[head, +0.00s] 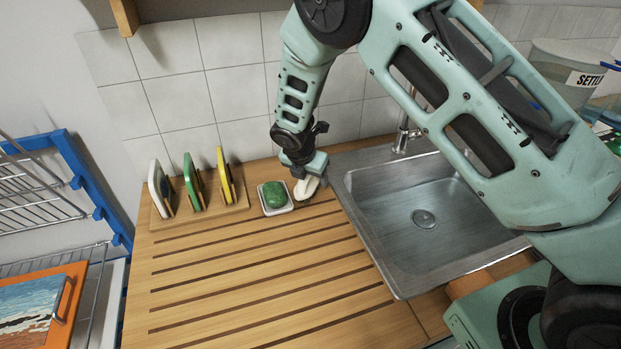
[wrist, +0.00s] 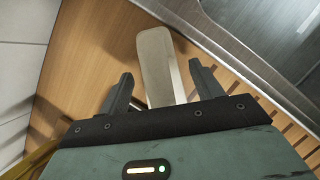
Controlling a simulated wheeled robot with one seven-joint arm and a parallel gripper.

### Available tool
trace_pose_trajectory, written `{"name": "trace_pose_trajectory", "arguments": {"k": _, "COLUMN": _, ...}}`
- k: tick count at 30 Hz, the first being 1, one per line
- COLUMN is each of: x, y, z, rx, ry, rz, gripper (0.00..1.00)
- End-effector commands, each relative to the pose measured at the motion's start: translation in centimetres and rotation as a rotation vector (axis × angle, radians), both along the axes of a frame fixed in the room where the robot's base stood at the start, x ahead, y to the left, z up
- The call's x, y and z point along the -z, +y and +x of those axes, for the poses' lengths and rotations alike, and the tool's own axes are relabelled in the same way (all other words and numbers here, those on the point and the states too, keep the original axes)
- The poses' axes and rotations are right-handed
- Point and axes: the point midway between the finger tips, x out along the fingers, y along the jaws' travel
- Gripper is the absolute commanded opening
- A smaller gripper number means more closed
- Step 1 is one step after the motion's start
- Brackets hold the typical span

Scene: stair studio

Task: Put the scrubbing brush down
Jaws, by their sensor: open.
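The scrubbing brush (head: 306,187) is pale cream, at the back right of the slatted wooden drainboard (head: 270,262), beside the sink. In the wrist view the brush (wrist: 158,62) is a long pale block between the two fingers, with visible gaps on both sides. My gripper (wrist: 160,88) is open around it, fingers apart. In the head view my gripper (head: 311,178) is low over the brush and partly covers it. The brush appears to rest on the wood, though its underside is hidden.
A green soap (head: 273,194) in a white dish sits just left of the brush. A rack with several upright coloured boards (head: 198,200) stands farther left. The steel sink (head: 425,190) is on the right, with a tap (head: 402,135) behind. The front drainboard is clear.

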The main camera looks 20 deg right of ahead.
Motion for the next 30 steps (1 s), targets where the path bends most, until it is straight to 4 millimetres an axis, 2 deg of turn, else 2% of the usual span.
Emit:
{"name": "trace_pose_trajectory", "arguments": {"k": 12, "x": -7.6, "y": 2.3, "z": -2.2, "rx": -0.001, "ry": -0.003, "rz": 0.003, "gripper": 0.65}}
{"name": "trace_pose_trajectory", "arguments": {"k": 21, "x": -10.4, "y": 3.3, "z": -3.7, "rx": 0.036, "ry": -0.002, "rz": 0.025, "gripper": 0.65}}
{"name": "trace_pose_trajectory", "arguments": {"k": 23, "x": -11.0, "y": 3.8, "z": -4.9, "rx": 0.094, "ry": -0.003, "rz": 0.064, "gripper": 0.65}}
{"name": "trace_pose_trajectory", "arguments": {"k": 26, "x": -12.4, "y": 5.1, "z": -8.4, "rx": 0.266, "ry": -0.003, "rz": 0.167, "gripper": 0.65}}
{"name": "trace_pose_trajectory", "arguments": {"k": 30, "x": -15.0, "y": 7.1, "z": -15.5, "rx": 0.601, "ry": 0.015, "rz": 0.326, "gripper": 0.65}}
